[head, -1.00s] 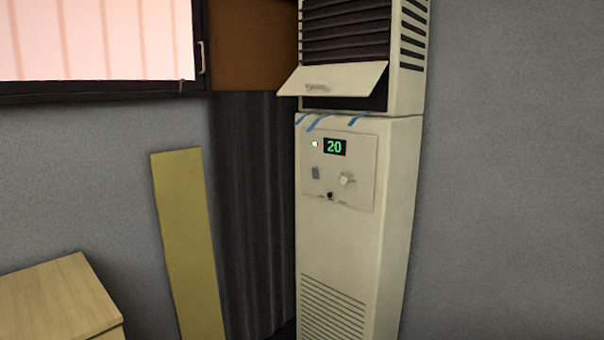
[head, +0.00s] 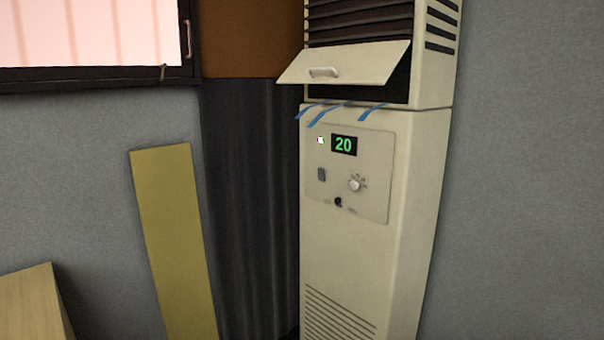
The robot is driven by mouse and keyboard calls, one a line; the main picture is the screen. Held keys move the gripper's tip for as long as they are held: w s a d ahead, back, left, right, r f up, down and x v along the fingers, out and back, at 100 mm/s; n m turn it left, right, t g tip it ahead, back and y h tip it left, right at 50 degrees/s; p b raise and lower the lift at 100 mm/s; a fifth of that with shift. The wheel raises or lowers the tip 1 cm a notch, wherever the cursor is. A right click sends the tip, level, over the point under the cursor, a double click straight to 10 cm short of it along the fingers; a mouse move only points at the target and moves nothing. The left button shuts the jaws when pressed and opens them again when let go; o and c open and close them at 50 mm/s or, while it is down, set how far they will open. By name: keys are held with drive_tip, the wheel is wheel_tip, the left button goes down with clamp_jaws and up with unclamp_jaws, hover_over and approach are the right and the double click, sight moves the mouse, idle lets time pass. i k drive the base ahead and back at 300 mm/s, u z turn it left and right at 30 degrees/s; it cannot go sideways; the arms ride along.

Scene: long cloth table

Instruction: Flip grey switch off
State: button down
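A tall cream floor-standing air conditioner (head: 375,240) stands against the grey wall in the head view. A green display (head: 344,146) reads 20. A round pale knob (head: 355,184) is to the right of the switch, and a small black knob or hole (head: 338,202) is below. Which way the switch is set is too small to tell. My gripper is not in view.
A hinged flap (head: 345,66) with a handle sticks out above the panel, with blue ribbons (head: 372,112) below it. A yellow board (head: 175,245) leans on the wall at left. A wooden furniture top (head: 28,305) is at lower left. The space before the panel looks clear.

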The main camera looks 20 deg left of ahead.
sight(321, 172)
drive_tip(key=u, duration=0.25)
drive_tip(key=i, duration=0.9)
drive_tip(key=u, duration=0.7)
drive_tip(key=i, duration=0.65)
drive_tip(key=u, duration=1.2)
drive_tip(key=i, duration=0.9)
drive_tip(key=u, duration=0.6)
